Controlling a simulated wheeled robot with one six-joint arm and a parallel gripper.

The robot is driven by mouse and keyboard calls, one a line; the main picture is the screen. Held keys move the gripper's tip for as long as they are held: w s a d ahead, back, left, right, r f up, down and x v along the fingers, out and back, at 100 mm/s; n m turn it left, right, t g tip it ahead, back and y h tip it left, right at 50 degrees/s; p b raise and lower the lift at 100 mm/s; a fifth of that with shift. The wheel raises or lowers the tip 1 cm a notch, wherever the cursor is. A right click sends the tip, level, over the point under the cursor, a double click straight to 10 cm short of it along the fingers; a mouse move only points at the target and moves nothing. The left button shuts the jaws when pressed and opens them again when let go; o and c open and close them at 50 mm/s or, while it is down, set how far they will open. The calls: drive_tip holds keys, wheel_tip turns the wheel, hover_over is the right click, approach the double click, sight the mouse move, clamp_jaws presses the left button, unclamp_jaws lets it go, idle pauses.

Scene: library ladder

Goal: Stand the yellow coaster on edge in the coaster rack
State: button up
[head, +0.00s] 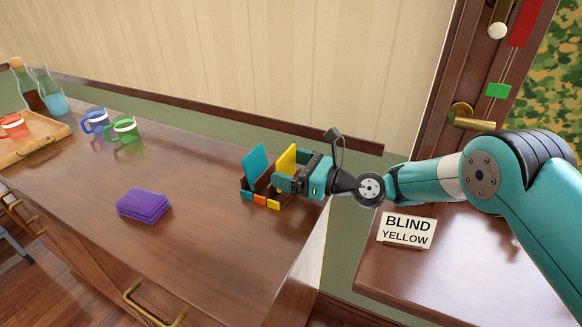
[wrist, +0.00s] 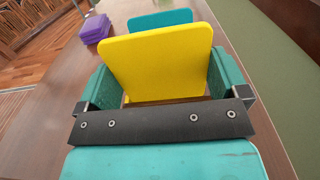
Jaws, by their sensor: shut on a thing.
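The yellow coaster (wrist: 155,65) stands nearly upright between the two fingers of my gripper (wrist: 160,90) in the wrist view. My gripper is shut on it. In the head view the yellow coaster (head: 285,163) shows its upper part at the coaster rack (head: 262,199), at the counter's right end, with my gripper (head: 287,180) beside it. A teal coaster (head: 256,163) stands on edge in the rack to its left; it also shows behind the yellow one in the wrist view (wrist: 165,18). The yellow coaster's lower edge is hidden, so I cannot tell whether it touches the rack's floor.
A stack of purple coasters (head: 144,205) lies on the counter (head: 200,240). A sign reading "BLIND YELLOW" (head: 406,230) stands on the lower surface at right.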

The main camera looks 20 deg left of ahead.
drive_tip(key=shift+f+b, duration=0.5)
drive_tip(key=shift+f, duration=0.25)
drive_tip(key=o, duration=0.6)
